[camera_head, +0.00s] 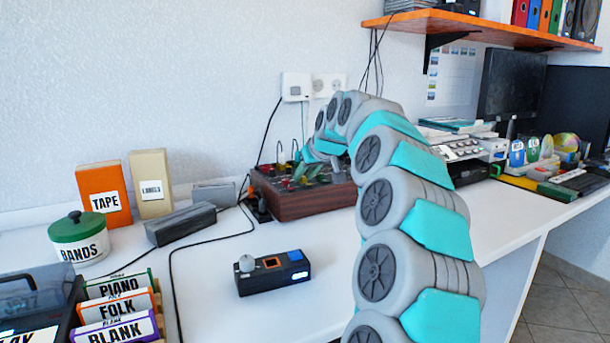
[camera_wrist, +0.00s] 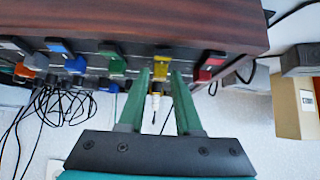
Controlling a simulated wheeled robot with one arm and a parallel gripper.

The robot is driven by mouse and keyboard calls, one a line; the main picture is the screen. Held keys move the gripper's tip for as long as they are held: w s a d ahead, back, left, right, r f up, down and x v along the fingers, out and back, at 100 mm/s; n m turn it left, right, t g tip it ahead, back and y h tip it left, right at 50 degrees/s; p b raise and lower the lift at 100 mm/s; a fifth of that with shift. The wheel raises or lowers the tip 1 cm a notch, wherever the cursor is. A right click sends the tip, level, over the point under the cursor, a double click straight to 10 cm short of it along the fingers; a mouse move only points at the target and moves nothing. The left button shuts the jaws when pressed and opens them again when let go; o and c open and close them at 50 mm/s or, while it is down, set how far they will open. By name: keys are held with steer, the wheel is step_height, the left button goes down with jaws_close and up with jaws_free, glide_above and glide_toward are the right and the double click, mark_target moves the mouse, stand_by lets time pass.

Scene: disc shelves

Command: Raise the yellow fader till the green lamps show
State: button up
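The wooden-cased mixer (camera_head: 305,207) stands at the back of the white desk in the head view. The yellow fader (camera_wrist: 162,52) sits between the green fader (camera_wrist: 112,54) and the red fader (camera_wrist: 211,60). My gripper (camera_wrist: 160,76) is open, its two green fingers apart, with tips close to either side of the yellow fader. I cannot tell whether they touch it. In the head view my arm hides part of the mixer. I cannot make out lit green lamps.
A black box with a knob and blue button (camera_head: 273,272) lies on the desk in front of the mixer. A grey block (camera_head: 180,224), an orange TAPE box (camera_head: 104,195) and a BANDS jar (camera_head: 78,240) stand left. Cables run beside the mixer. A shelf (camera_head: 480,30) hangs above right.

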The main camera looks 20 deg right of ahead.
jaws_close()
stand_by(1.1)
